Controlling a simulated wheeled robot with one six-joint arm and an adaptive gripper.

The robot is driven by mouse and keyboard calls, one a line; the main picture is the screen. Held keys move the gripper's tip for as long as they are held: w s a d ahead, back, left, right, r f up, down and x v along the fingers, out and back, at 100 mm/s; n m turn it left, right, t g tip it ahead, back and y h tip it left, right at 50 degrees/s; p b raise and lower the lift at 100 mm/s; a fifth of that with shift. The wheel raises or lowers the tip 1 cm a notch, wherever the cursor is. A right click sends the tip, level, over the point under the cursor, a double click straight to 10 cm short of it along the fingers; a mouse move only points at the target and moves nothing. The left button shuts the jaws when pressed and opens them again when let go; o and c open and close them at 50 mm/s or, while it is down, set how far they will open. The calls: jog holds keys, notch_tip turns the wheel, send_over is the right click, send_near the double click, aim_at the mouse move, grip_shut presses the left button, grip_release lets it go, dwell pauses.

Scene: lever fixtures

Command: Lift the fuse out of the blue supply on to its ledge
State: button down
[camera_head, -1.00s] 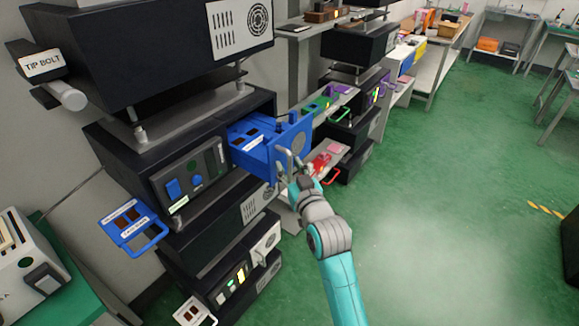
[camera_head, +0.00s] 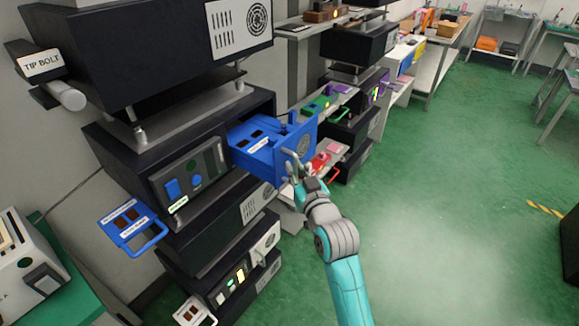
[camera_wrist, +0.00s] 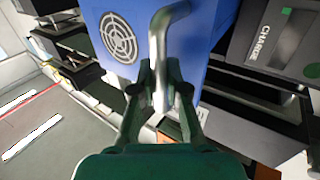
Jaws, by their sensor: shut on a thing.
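The blue supply is a blue drawer (camera_head: 262,150) that stands out from a black cabinet (camera_head: 208,165). Its blue front face (camera_wrist: 135,38) with a round vent shows in the wrist view. My gripper (camera_head: 297,172) is shut on the drawer's grey bar handle (camera_wrist: 160,55), which runs between the fingers in the wrist view. Small dark slots and a pale label show on the drawer's top. I cannot tell which part is the fuse. A blue ledge (camera_head: 128,222) with dark slots, labels and a loop rim juts from the cabinet's left side.
A black unit labelled TIP BOLT (camera_head: 42,64) stands above. Other cabinets with green, purple and red parts (camera_head: 319,162) stand behind the drawer. A black panel marked CHARGE (camera_wrist: 273,45) is beside it in the wrist view. Green floor (camera_head: 450,200) to the right is clear.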

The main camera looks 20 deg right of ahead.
jog(key=shift+s+d+f, duration=0.1)
jog(key=c, duration=1.2)
grip_release()
jog(key=shift+s, duration=0.1)
jog(key=s, duration=1.2)
jog(key=shift+d, duration=0.3)
jog(key=s+a+f+m+g, duration=0.1)
jog(key=s+f, duration=0.5)
jog(key=s, duration=0.3)
jog(key=s+f+g, duration=0.1)
jog(key=s+f, duration=0.6)
jog(key=s, duration=0.2)
jog(key=shift+g+h, duration=0.3)
jog(key=shift+g, duration=0.3)
jog(key=s, duration=1.4)
jog(key=s+a, duration=0.1)
jog(key=s, duration=0.6)
jog(key=shift+s+f, duration=0.1)
jog(key=shift+s, duration=0.2)
